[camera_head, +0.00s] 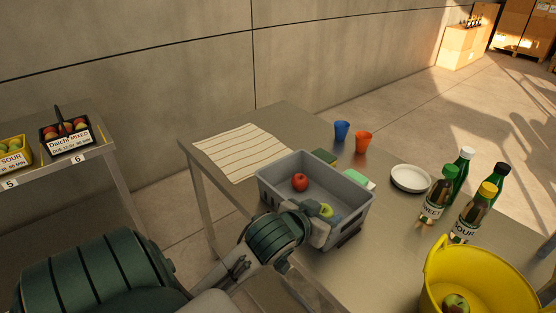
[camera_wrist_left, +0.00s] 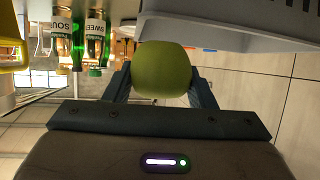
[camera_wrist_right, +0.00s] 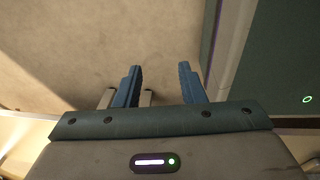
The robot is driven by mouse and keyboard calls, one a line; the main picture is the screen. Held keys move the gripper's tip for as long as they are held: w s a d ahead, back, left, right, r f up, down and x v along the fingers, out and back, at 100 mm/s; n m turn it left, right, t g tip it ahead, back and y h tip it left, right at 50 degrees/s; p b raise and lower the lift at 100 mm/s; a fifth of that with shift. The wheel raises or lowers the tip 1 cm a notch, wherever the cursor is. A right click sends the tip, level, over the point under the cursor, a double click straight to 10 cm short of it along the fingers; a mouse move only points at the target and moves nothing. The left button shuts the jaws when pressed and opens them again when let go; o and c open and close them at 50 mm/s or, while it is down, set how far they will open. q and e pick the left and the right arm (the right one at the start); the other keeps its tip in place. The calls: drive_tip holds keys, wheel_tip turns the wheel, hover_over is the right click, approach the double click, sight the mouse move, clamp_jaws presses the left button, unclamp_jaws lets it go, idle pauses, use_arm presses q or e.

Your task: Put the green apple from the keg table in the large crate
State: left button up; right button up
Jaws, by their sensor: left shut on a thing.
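The green apple (camera_head: 326,211) is between the fingers of my left gripper (camera_head: 318,209), at the near right side of the grey crate (camera_head: 277,201) in the head view. In the left wrist view the green apple (camera_wrist_left: 162,70) fills the gap between the fingers, with the grey crate (camera_wrist_left: 240,22) close behind it. I cannot tell how far the apple is above the crate floor. A red apple (camera_head: 300,182) lies inside the crate. My right gripper (camera_wrist_right: 160,82) is open and empty in the right wrist view, away from the table.
Blue (camera_head: 342,131) and orange (camera_head: 363,142) cups, a white plate (camera_head: 411,179) and several bottles stand on the table beyond and right of the crate. A yellow bucket (camera_head: 470,270) holding an apple is at the lower right. A striped cloth (camera_head: 240,150) lies left of the crate.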

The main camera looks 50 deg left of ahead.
use_arm(q)
drive_tip(key=shift+s+a+f, duration=0.15)
drive_tip(key=shift+s+a, duration=0.1)
drive_tip(key=shift+s, duration=0.05)
drive_tip(key=shift+w+a, duration=0.2)
drive_tip(key=shift+a, duration=0.15)
drive_tip(key=w+a+f+p, duration=0.5)
drive_tip(key=w+a, duration=0.4)
drive_tip(key=w, duration=0.2)
drive_tip(key=shift+w, duration=0.4)
drive_tip(key=shift+a+f, duration=0.1)
drive_tip(key=shift+f, duration=0.05)
drive_tip(key=shift+f, duration=0.4)
drive_tip(key=shift+f, duration=0.15)
